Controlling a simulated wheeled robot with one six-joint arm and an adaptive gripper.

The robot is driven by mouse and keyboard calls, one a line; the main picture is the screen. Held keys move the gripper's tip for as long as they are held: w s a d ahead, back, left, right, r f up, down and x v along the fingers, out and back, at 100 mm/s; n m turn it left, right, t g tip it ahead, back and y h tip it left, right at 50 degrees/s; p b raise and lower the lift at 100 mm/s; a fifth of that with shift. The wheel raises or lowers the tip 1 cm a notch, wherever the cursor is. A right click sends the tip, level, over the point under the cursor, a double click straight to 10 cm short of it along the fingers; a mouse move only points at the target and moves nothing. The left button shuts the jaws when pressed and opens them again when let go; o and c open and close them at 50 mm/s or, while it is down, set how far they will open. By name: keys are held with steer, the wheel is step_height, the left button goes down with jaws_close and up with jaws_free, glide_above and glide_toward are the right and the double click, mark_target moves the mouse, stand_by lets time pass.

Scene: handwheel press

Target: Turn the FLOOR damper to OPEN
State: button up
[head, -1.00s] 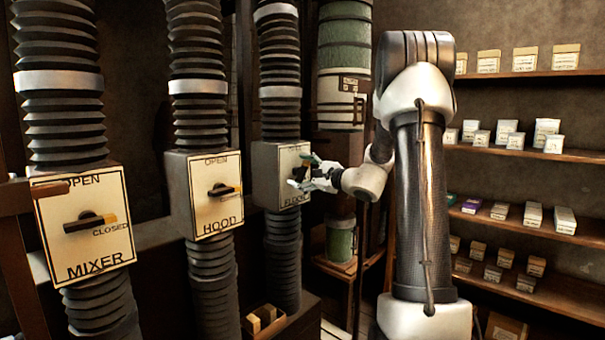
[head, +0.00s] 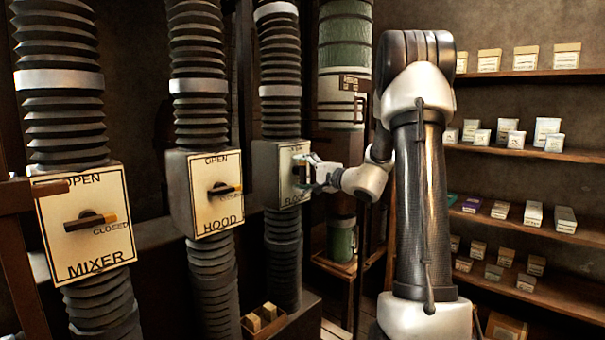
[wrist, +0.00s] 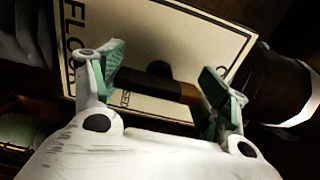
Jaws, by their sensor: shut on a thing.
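The FLOOR damper is the farthest of the labelled boxes, with a cream plate (head: 287,186) on its front; the plate fills much of the wrist view (wrist: 185,35). Its handle (wrist: 178,88) is dark with a brown end and lies between my fingers in the wrist view, the brown end toward the right finger. My gripper (head: 306,173) is at this plate, one finger above the other in the head view, and is shut on the handle. The fingers hide most of the handle in the head view, so its exact angle is hard to tell.
The HOOD damper (head: 205,208) and the MIXER damper (head: 65,255) stand to the left, handles pointing toward CLOSED. A green-and-white canister (head: 343,105) is behind my gripper. Shelves (head: 530,224) with boxes line the right wall. A small wooden box (head: 262,322) sits low below the FLOOR damper.

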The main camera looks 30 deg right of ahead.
stand_by(0.4)
steer(key=o, duration=1)
steer(key=v, duration=1.2)
